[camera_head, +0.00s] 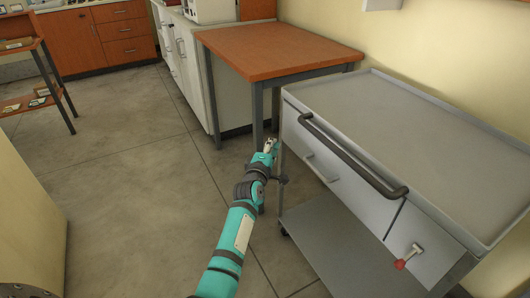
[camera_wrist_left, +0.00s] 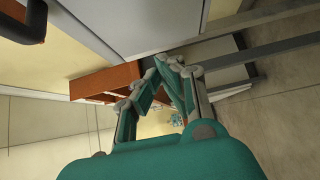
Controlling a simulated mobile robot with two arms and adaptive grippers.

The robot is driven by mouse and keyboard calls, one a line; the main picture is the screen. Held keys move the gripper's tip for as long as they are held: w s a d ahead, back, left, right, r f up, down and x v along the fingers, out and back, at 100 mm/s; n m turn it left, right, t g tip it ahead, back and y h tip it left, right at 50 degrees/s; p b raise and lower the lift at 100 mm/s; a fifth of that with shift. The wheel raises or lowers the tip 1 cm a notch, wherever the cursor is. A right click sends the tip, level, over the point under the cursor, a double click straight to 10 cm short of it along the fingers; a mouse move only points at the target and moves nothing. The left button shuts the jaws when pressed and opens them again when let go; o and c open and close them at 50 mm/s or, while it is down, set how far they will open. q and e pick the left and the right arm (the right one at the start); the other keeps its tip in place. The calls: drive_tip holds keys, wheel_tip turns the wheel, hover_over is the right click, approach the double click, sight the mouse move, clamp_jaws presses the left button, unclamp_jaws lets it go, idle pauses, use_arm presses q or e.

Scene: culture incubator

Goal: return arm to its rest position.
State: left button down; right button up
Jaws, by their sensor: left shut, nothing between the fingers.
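My left arm reaches forward from the bottom of the head view, in teal and dark grey. Its gripper (camera_head: 270,146) is beside the left end of a grey metal cart, above the floor, and appears small there. In the left wrist view the gripper (camera_wrist_left: 168,62) shows large, with its teal and grey fingers brought together at the tips. Nothing is held between them. My right gripper is in neither view.
The grey cart (camera_head: 440,140) with a dark handle stands at the right. A wooden-topped table (camera_head: 275,48) is behind it. A pale cream surface (camera_head: 28,230) is at the lower left. The floor (camera_head: 120,170) between is clear. Orange-brown cabinets (camera_head: 110,32) are at the back left.

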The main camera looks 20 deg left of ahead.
use_arm(q)
drive_tip(key=s+d+f+m+g+h, duration=0.1)
drive_tip(key=s+d+f+m+g, duration=0.4)
drive_tip(key=s+f, duration=0.6)
drive_tip(key=s+f+m+g+h, duration=0.1)
drive_tip(key=s+f+m+g, duration=0.2)
drive_tip(key=s+f+m, duration=0.7)
drive_tip(key=s+d+f+m+g+h, duration=0.1)
drive_tip(key=s+d+f+m+g, duration=0.25)
drive_tip(key=s+f, duration=0.85)
drive_tip(key=s+a+f+m+g+p, duration=0.1)
drive_tip(key=s+a+f+g+p, duration=0.1)
drive_tip(key=s+p, duration=0.7)
drive_tip(key=s+a+f+m+g+p, duration=0.2)
drive_tip(key=s+p, duration=0.7)
drive_tip(key=s, duration=1.4)
drive_tip(key=shift+f+g+y, duration=0.2)
drive_tip(key=shift+g+y, duration=0.2)
drive_tip(key=shift+g, duration=0.25)
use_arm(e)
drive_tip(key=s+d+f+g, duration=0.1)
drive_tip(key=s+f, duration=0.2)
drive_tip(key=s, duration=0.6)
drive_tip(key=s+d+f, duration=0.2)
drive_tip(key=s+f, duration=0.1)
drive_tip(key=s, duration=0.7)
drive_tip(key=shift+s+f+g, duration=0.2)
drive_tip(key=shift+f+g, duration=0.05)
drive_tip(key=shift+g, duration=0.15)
